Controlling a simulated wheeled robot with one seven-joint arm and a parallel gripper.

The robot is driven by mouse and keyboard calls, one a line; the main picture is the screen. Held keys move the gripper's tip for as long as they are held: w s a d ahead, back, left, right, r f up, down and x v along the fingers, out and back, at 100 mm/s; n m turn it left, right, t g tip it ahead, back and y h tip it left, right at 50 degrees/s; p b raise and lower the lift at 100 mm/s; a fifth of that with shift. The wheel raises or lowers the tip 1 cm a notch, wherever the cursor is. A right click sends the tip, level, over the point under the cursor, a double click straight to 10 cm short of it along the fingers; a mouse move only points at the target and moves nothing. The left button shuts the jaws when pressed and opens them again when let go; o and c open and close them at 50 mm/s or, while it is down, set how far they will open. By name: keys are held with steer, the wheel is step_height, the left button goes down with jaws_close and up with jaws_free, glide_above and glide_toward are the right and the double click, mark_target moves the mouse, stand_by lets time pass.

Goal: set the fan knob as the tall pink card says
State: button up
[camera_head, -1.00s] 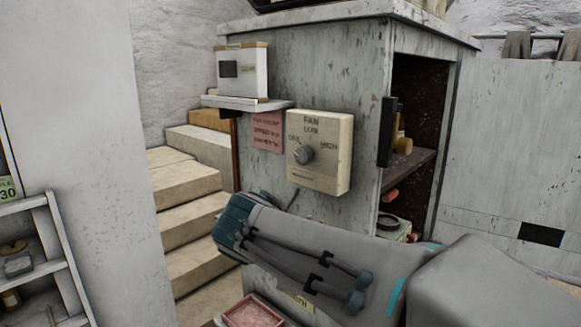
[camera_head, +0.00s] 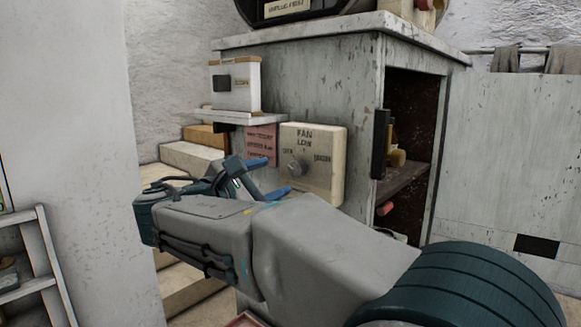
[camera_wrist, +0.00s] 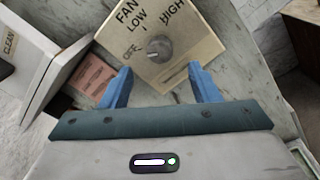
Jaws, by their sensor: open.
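The fan control box (camera_head: 327,150) is cream and fixed to the side of a worn grey cabinet, marked FAN with OFF, LOW and HIGH around a grey round knob (camera_head: 296,168). The knob also shows in the wrist view (camera_wrist: 159,48), where I cannot tell its pointer's setting surely. A pink card (camera_head: 262,145) hangs left of the box; its writing is too small to read. It shows tilted in the wrist view (camera_wrist: 95,76). My gripper (camera_head: 272,178) is open and empty, its blue fingers (camera_wrist: 160,82) spread below the knob and apart from it.
A small shelf (camera_head: 235,117) with a white box (camera_head: 235,85) juts out above the pink card, close to my gripper. The open cabinet bay (camera_head: 412,130) is to the right.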

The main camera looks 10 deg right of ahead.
mark_target(294, 169)
steer(key=p+x, duration=0.1)
steer(key=x, duration=0.6)
steer(key=c, duration=1)
